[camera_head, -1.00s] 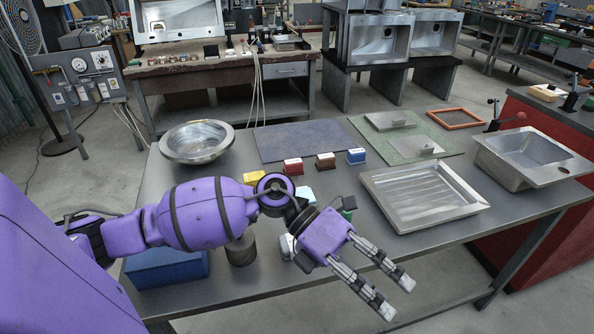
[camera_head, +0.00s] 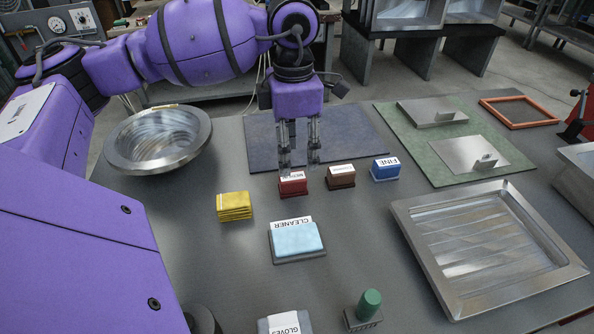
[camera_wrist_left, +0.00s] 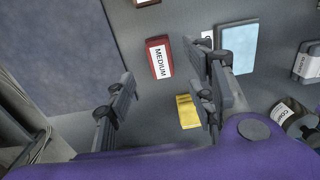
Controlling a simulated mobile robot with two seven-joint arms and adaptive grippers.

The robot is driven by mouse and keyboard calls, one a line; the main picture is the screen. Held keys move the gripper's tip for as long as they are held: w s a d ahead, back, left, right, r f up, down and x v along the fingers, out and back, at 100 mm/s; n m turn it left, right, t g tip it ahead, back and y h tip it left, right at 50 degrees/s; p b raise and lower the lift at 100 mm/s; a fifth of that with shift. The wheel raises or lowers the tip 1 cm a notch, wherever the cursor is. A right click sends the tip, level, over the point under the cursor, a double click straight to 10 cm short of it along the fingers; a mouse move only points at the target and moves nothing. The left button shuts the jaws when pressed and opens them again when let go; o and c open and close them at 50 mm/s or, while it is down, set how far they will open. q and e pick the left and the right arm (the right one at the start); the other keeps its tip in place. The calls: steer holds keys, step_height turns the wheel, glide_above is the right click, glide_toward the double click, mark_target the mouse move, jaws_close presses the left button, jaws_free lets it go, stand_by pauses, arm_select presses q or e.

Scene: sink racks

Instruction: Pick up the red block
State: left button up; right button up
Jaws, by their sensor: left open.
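The red block (camera_head: 293,184) stands on the grey table at the near edge of the dark blue mat. It has a white label, which reads MEDIUM in the left wrist view, where the block (camera_wrist_left: 159,58) lies beyond and between my open fingers. My left gripper (camera_head: 300,162) points down just above and behind the red block in the head view, fingers apart and empty. Its fingers (camera_wrist_left: 165,95) also show in the left wrist view. Whether a fingertip touches the block I cannot tell. My right gripper is not in view.
A brown block (camera_head: 341,177) and a blue block (camera_head: 386,168) stand close to the right of the red one. A yellow stack (camera_head: 234,206) and a light blue cleaner pad (camera_head: 297,240) lie nearer. A round metal basin (camera_head: 157,139) is left, a metal tray (camera_head: 487,245) right.

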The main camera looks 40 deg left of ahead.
mark_target(292, 176)
arm_select(q)
steer(key=shift+w+a+f, duration=0.1)
steer(key=shift+a+f, duration=0.1)
steer(key=shift+s+d+f, duration=0.1)
steer(key=shift+s+f, duration=0.05)
steer(key=shift+f, duration=0.4)
steer(key=shift+s+f, duration=0.1)
steer(key=shift+f, duration=0.45)
step_height(292, 176, down, 5)
jaws_close()
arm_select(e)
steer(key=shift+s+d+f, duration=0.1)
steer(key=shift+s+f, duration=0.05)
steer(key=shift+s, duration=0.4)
arm_select(q)
steer(key=shift+r, duration=0.15)
